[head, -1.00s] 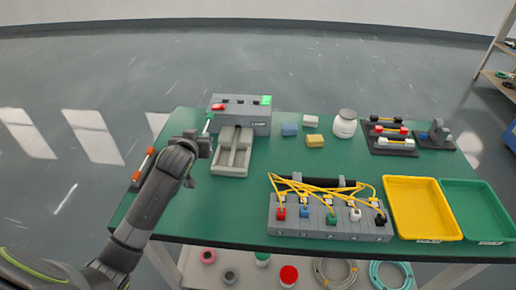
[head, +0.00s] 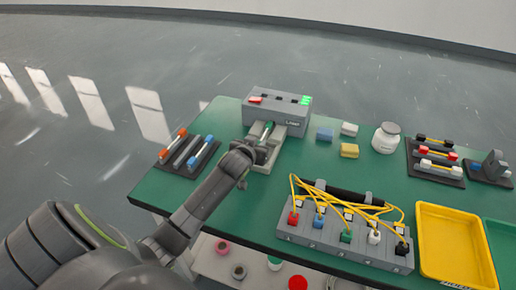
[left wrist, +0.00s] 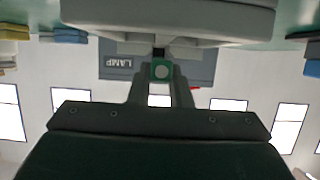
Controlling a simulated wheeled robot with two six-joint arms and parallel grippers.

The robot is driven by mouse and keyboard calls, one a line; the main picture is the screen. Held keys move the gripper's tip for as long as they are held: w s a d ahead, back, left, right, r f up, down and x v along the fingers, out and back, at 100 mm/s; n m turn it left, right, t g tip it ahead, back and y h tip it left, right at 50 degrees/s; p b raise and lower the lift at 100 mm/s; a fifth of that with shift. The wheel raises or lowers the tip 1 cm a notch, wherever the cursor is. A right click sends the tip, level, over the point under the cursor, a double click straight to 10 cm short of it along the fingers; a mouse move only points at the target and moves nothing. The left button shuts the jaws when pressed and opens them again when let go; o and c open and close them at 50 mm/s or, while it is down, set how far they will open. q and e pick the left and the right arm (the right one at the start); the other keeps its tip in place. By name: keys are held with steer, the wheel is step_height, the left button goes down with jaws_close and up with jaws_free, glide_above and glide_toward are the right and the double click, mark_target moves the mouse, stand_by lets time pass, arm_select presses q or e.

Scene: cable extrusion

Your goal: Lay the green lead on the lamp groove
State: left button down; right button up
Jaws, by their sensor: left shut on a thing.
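The green lead (head: 267,130) lies over the pale grey groove piece (head: 277,152) in front of the grey lamp box (head: 290,120), roughly in line with the groove. My left gripper (head: 258,150) is at its near end. In the left wrist view my left gripper (left wrist: 161,88) is shut on the lead's green end (left wrist: 161,70), with the LAMP label (left wrist: 120,62) upside down behind it. Whether the lead touches the groove floor cannot be told. The box has a red piece at its left and green lights at its right. My right gripper is not in view.
A dark rack (head: 187,155) at the left holds a red-ended and a blue-ended lead. Blue, white and yellow blocks (head: 349,150) and a white jar (head: 385,138) stand right of the lamp box. A grey socket block (head: 345,240) with yellow cables is in front, beside a yellow tray (head: 455,245).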

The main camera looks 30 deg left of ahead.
arm_select(q)
steer(key=shift+f, duration=0.75)
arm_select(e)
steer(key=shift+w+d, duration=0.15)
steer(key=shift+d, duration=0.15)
arm_select(q)
steer(key=shift+f, duration=0.15)
steer(key=c, duration=1.3)
jaws_free()
steer(key=shift+c, duration=0.2)
steer(key=shift+s+r, duration=0.15)
steer(key=shift+r, duration=0.1)
steer(key=v, duration=1.1)
steer(key=shift+s+d+r+p, duration=0.1)
steer(key=shift+s+d+p, duration=0.05)
steer(key=shift+s+p, duration=0.2)
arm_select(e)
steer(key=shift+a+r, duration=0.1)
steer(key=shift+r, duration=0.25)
